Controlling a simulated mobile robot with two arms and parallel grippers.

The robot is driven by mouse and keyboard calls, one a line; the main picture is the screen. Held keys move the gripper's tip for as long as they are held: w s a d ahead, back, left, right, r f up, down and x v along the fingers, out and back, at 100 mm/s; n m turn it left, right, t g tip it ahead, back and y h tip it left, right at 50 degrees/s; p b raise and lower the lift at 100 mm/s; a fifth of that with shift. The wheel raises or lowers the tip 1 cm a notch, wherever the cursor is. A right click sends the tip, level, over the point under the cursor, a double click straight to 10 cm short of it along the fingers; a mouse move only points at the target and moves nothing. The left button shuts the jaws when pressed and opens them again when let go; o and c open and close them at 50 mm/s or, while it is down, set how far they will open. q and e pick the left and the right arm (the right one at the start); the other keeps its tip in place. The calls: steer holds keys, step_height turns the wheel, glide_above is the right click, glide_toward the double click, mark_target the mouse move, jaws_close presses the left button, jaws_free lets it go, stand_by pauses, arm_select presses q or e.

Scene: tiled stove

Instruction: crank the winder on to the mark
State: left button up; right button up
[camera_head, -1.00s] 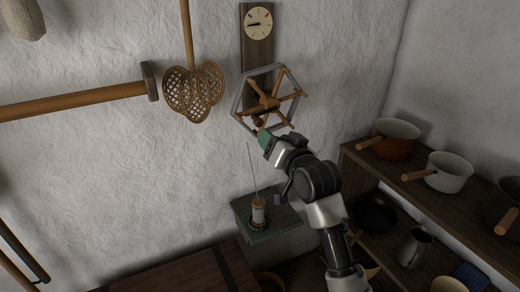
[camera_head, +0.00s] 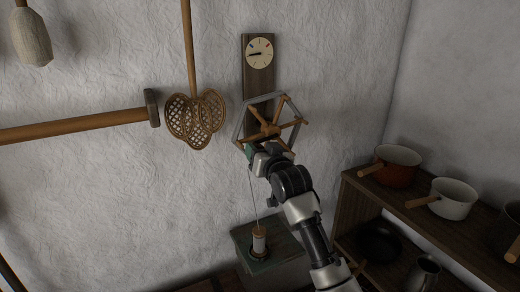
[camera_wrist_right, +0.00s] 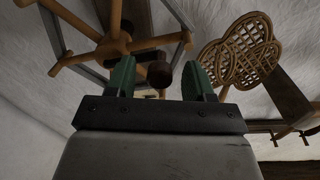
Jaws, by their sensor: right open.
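The winder (camera_head: 268,130) is a wheel with wooden spokes and a grey angular rim, mounted on a dark wall board. Above it a round white dial (camera_head: 260,53) has red and blue marks; its black hand points left. My right gripper (camera_head: 253,150) is at the wheel's lower left and hides part of it. In the right wrist view its green fingers (camera_wrist_right: 158,80) are open, with a dark brown knob (camera_wrist_right: 159,74) showing between them; contact cannot be told. A thread runs from the spool (camera_head: 259,240) up toward the wheel. My left gripper is out of view.
The spool stands on a small green ledge (camera_head: 285,250) below the winder. A shelf with a red pot (camera_head: 397,167) and a white pot (camera_head: 448,198) stands at right. A wicker beater (camera_head: 195,120) and a mallet (camera_head: 80,127) are left of the winder.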

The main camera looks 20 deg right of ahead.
steer(key=shift+w, duration=0.3)
jaws_close()
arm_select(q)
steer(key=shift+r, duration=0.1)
